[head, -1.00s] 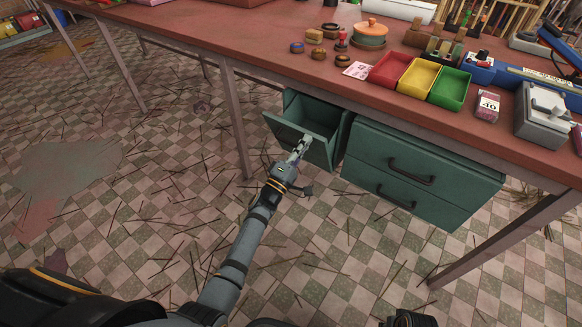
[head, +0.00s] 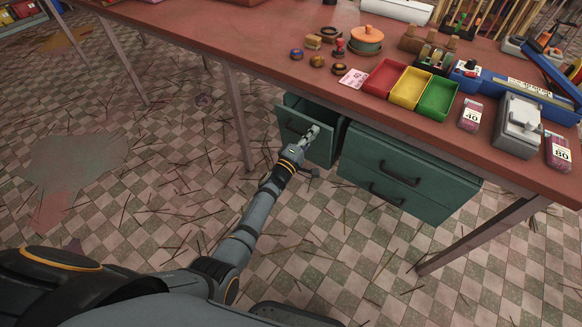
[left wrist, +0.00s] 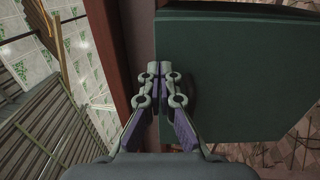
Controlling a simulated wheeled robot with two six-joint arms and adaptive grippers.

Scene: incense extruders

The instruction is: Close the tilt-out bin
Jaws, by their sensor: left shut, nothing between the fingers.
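The green tilt-out bin (head: 293,125) hangs under the red table, left of a green drawer unit. Its front leans out partway, and a narrower dark opening shows behind its top edge. My left gripper (head: 313,131) is shut and empty, with its fingertips at the bin's front; whether they touch is hard to tell. In the left wrist view the shut fingertips (left wrist: 160,72) lie over the left part of a flat green panel (left wrist: 240,75). My right gripper is not in view.
The green drawer unit (head: 405,175) with two dark handles stands right of the bin. A table leg (head: 238,115) stands just left of it. Colored trays, stamps and boxes lie on the tabletop (head: 230,45). The tiled floor in front is open, with scattered sticks.

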